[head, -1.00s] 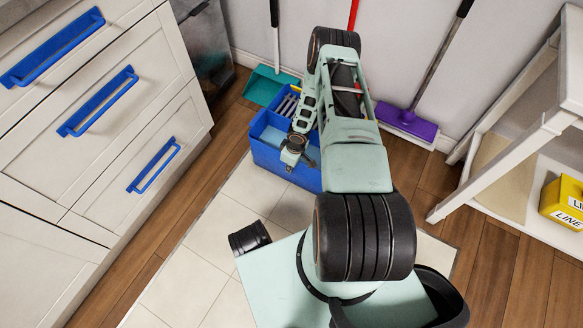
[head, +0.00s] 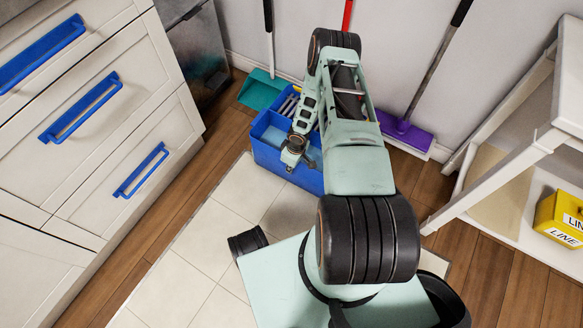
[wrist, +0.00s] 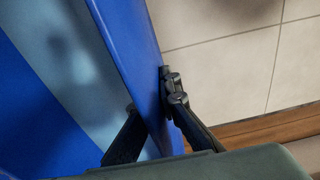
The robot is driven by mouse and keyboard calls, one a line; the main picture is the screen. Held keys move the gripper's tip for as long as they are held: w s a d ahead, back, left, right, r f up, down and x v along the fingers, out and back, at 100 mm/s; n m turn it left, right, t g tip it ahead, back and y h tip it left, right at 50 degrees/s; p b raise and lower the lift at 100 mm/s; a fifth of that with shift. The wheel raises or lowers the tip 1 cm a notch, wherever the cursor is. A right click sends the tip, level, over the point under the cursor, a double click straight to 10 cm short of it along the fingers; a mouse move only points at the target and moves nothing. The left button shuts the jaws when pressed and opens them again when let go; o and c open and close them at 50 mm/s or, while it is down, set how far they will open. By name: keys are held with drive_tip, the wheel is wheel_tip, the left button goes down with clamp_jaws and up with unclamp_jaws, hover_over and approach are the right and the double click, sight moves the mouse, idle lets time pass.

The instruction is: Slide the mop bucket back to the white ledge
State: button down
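The blue mop bucket (head: 285,165) stands on the floor at the edge of the pale tiles, partly hidden by my arm in the head view. Its blue wall (wrist: 130,50) crosses the wrist view. My gripper (wrist: 152,105) has one dark finger inside the bucket and the other outside, both against the wall, and looks shut on it. A white ledge (head: 408,149) runs along the foot of the back wall, behind the bucket.
A teal dustpan (head: 262,90) stands behind the bucket at left, and a purple mop head (head: 405,128) sits at the back right. Drawers with blue handles (head: 141,170) line the left. A white shelf (head: 500,225) with a yellow box (head: 562,215) stands at right.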

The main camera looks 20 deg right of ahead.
drive_tip(key=shift+w+d, duration=0.15)
drive_tip(key=shift+d, duration=0.35)
drive_tip(key=c, duration=2.1)
unclamp_jaws()
drive_tip(key=shift+a, duration=0.2)
drive_tip(key=shift+a+r, duration=0.1)
drive_tip(key=r, duration=0.4)
drive_tip(key=s+r, duration=0.1)
drive_tip(key=r, duration=0.3)
drive_tip(key=d+r, duration=0.1)
drive_tip(key=r, duration=0.2)
drive_tip(key=shift+s+r, duration=0.15)
drive_tip(key=shift+r, duration=0.25)
